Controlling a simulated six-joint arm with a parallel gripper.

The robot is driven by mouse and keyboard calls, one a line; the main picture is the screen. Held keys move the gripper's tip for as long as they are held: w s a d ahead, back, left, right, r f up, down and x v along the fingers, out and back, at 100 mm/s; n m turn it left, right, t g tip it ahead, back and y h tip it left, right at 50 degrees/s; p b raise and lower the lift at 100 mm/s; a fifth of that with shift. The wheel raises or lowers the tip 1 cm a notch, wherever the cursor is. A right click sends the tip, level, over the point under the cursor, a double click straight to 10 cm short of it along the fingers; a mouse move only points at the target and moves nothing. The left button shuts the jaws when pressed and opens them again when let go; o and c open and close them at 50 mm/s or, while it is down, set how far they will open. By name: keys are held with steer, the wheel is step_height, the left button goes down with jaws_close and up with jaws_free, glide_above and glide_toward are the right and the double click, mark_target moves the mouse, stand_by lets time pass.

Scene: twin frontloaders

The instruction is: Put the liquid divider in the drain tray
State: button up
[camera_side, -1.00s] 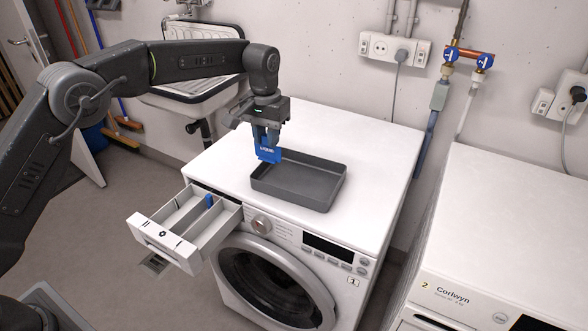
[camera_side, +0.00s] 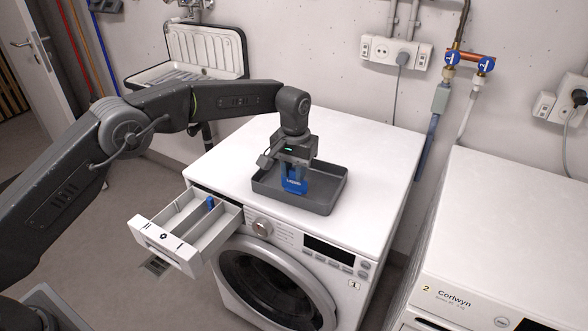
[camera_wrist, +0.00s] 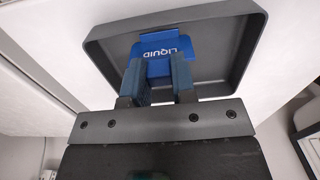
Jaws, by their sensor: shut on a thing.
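The blue liquid divider (camera_side: 293,186), marked "LIQUID", is held upright in my gripper (camera_side: 296,172). It is inside the outline of the grey drain tray (camera_side: 322,207), near the tray's front left part. In the wrist view the divider (camera_wrist: 168,47) shows between my fingers (camera_wrist: 160,85), with the tray (camera_wrist: 250,45) around it. My gripper is shut on the divider. I cannot tell whether the divider's lower edge touches the tray floor. The tray lies on top of the washing machine (camera_side: 235,160).
The detergent drawer (camera_side: 165,245) is pulled out at the machine's front left, with a small blue part (camera_side: 210,203) in it. A second machine (camera_side: 500,230) stands at the right. A sink (camera_side: 205,50) is behind. The machine top right of the tray is clear.

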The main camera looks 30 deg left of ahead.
mark_target(294, 169)
steer(key=shift+f, duration=0.2)
steer(key=shift+f, duration=0.35)
steer(key=o, duration=0.8)
steer(key=shift+c, duration=0.2)
steer(key=shift+r, duration=0.1)
step_height(294, 169, up, 13)
